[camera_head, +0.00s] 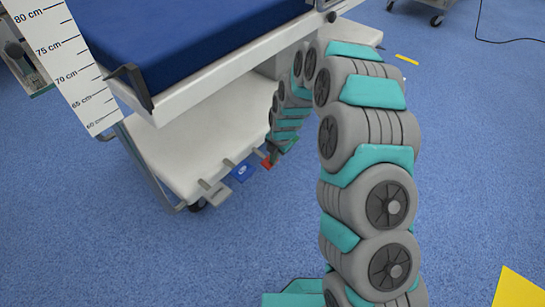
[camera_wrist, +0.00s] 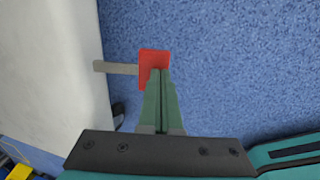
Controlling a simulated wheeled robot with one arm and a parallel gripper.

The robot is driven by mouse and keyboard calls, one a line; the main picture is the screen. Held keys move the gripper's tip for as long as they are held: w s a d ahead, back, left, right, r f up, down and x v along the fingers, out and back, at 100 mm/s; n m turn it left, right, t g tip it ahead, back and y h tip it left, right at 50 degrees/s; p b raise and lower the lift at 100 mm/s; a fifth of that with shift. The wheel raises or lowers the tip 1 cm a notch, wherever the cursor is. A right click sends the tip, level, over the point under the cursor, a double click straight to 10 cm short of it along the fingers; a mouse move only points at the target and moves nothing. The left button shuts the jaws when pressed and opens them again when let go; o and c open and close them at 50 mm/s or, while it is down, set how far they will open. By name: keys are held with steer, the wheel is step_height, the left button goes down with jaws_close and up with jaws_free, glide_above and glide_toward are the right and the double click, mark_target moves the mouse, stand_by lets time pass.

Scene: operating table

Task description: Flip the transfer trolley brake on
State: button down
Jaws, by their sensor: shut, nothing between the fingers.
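The transfer trolley (camera_head: 185,150) has a blue mattress on top and a white lower base. Several foot pedals stick out from its lower edge: a grey one (camera_head: 215,195), a blue one (camera_head: 243,172) and a red one (camera_head: 266,162). In the wrist view the red pedal (camera_wrist: 154,57) sits on a grey lever (camera_wrist: 115,68) coming out of the white base. My gripper (camera_wrist: 158,73) is shut and empty, its tips over the lower part of the red pedal. Whether they touch it I cannot tell. In the head view my gripper (camera_head: 274,155) is beside the red pedal, partly hidden by my arm.
A white height scale (camera_head: 65,65) stands at the left, in front of the trolley. A trolley wheel (camera_head: 197,205) shows below the base. The blue floor is open in front of the pedals. Yellow markings (camera_head: 519,289) lie at the lower right. A cable (camera_head: 510,40) lies at upper right.

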steer(key=shift+s+a+f+b, duration=0.15)
steer(key=shift+f+b, duration=0.15)
steer(key=shift+f, duration=0.25)
steer(key=shift+r, duration=0.25)
steer(key=shift+r, duration=0.75)
steer(key=shift+r, duration=0.1)
